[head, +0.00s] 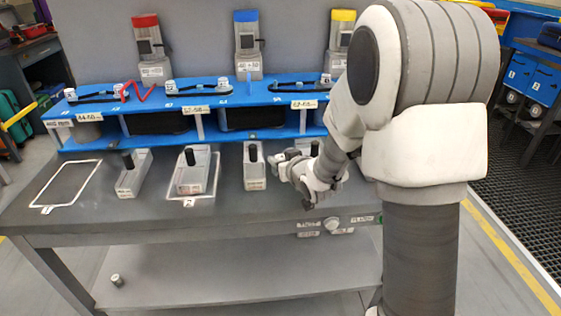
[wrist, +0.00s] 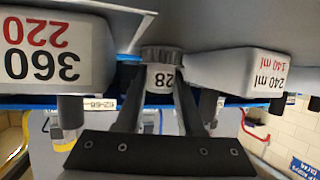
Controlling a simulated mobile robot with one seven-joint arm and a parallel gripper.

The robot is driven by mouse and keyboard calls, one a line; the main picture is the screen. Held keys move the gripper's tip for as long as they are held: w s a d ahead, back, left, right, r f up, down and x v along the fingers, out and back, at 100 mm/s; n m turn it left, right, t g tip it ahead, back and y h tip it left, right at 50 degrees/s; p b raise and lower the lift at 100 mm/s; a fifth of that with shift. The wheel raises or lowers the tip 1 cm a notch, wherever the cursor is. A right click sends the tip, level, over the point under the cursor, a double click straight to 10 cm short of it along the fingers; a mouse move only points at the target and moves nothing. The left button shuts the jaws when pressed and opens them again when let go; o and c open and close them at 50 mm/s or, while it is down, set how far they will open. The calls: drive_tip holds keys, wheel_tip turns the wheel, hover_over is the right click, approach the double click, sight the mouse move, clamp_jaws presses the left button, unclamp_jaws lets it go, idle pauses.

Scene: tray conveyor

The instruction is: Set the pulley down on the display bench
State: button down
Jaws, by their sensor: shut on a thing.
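The pulley (wrist: 163,77) is a small pale cylinder with a dark ribbed rim and the number 28. In the wrist view, where the lettering is upside down, it sits between the two dark fingers of my gripper (wrist: 160,82), which is shut on it. In the head view my gripper (head: 288,167) is over the right part of the grey display bench (head: 120,215), pointing left. The pulley cannot be made out clearly there. The wrist view shows the pulley close to the grey surface; I cannot tell if it touches.
Several pale blocks with black handles stand on the bench, including one close left of my gripper (head: 255,172). A white-outlined rectangle (head: 66,184) at the left is empty. A blue shelf (head: 225,95) with belts runs behind. A small cylinder (head: 116,280) stands on the lower shelf.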

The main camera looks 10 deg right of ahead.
drive_tip(key=shift+f, duration=0.15)
drive_tip(key=c, duration=0.8)
unclamp_jaws()
